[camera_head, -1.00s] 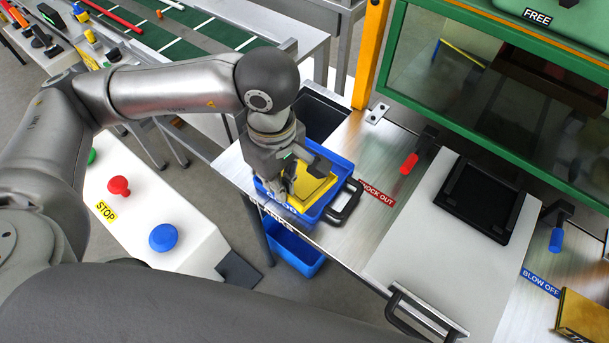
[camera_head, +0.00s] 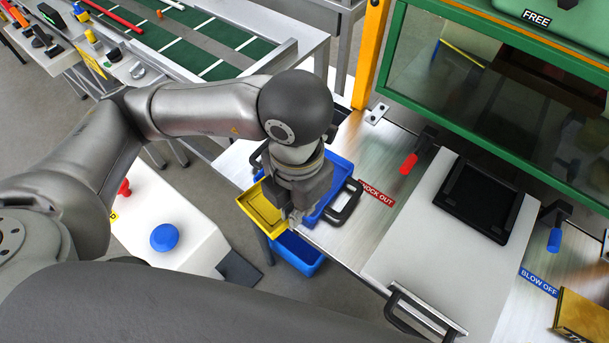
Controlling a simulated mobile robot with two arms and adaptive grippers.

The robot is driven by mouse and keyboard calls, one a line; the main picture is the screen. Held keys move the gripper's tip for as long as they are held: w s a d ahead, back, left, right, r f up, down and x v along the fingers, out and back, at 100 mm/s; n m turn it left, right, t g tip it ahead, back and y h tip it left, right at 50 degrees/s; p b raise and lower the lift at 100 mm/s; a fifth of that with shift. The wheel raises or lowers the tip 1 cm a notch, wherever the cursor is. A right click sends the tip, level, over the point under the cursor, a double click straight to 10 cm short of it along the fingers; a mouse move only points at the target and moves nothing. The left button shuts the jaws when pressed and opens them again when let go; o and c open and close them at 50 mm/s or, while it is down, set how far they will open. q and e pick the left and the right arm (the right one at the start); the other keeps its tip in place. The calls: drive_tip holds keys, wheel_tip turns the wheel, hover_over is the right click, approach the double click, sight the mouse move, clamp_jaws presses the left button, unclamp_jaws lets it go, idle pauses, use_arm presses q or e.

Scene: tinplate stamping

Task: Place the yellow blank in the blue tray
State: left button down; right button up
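The yellow blank (camera_head: 262,211) is a square yellow piece with a raised-looking rim. It hangs over the left edge of the blue tray (camera_head: 341,170) and looks lifted. My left gripper (camera_head: 294,217) is at the blank's right edge and appears shut on it; my gripper hides the contact and part of the tray. The blue tray stands on the metal table with a black handle on its right side. Its inside is mostly hidden by my gripper. My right gripper is not in view.
A lower blue bin (camera_head: 298,253) sits below the table edge. A white panel with a blue button (camera_head: 164,237) is at the left. A white plate with a black frame (camera_head: 481,200) and a red-handled clamp (camera_head: 409,163) lie right, before the green press (camera_head: 480,88).

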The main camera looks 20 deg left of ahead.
use_arm(q)
drive_tip(key=shift+n, duration=0.9)
drive_tip(key=w+f, duration=0.2)
drive_tip(key=w, duration=0.2)
drive_tip(key=w+f+p, duration=0.1)
drive_tip(key=w+f, duration=0.2)
drive_tip(key=w, duration=0.1)
drive_tip(key=w+f+p, duration=0.1)
drive_tip(key=w+f, duration=0.2)
drive_tip(key=w, duration=0.1)
drive_tip(key=shift+w+d+f, duration=0.1)
drive_tip(key=shift+w+d, duration=0.05)
drive_tip(key=shift+d, duration=0.05)
drive_tip(key=shift+w+f+p, duration=0.3)
drive_tip(key=shift+w+f, duration=0.3)
drive_tip(key=shift+f, duration=0.15)
wheel_tip(320, 180, down, 3)
drive_tip(key=shift+r+p, duration=0.1)
drive_tip(key=shift+p, duration=0.7)
drive_tip(key=c, duration=2.1)
unclamp_jaws()
drive_tip(key=shift+f+b, duration=0.3)
drive_tip(key=shift+f, duration=0.1)
drive_tip(key=o, duration=0.5)
drive_tip(key=shift+r, duration=0.1)
drive_tip(key=shift+c, duration=0.2)
